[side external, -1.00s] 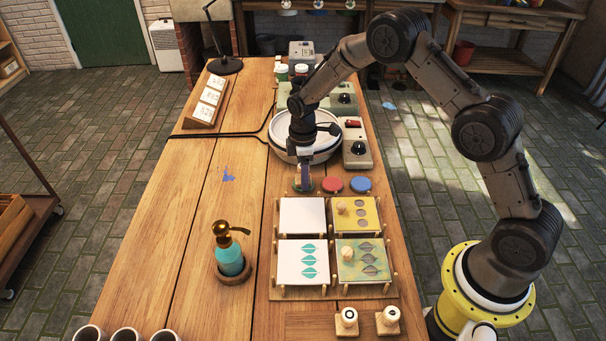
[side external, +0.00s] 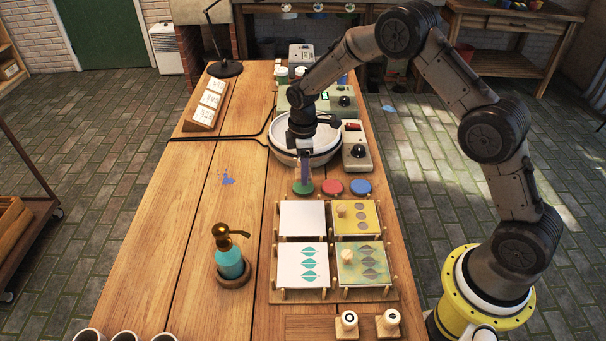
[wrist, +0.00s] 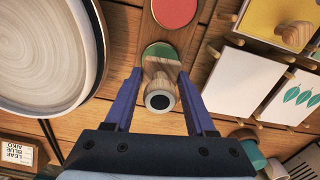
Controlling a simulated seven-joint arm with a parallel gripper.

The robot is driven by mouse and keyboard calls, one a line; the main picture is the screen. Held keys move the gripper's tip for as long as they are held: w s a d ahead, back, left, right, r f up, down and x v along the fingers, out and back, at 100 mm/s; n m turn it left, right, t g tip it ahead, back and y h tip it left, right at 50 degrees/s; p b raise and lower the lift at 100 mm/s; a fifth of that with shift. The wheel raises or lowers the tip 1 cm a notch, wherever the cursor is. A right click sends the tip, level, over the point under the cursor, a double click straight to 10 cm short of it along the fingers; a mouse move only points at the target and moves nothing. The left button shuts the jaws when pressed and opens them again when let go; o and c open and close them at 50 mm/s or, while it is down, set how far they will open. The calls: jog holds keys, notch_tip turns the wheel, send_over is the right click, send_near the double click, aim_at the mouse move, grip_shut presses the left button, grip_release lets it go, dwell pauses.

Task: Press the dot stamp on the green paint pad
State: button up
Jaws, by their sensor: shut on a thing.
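The dot stamp (wrist: 158,92), a wooden piece with a black dot on its top, is between the two blue fingers of my gripper (wrist: 160,106) in the wrist view. My gripper (side external: 303,168) is shut on it. The green paint pad (side external: 303,188) is the left of the round pads in the side view. In the wrist view the green pad (wrist: 160,50) shows partly behind the stamp. The stamp's underside is hidden, so I cannot tell whether it carries paint.
A red pad (side external: 332,187) and a blue pad (side external: 361,187) sit to the right. A white wheel (side external: 276,140) is behind. Two stamps (side external: 347,320) (side external: 388,320) stand at the front.

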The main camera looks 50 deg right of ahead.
jog(key=shift+r, duration=1.9)
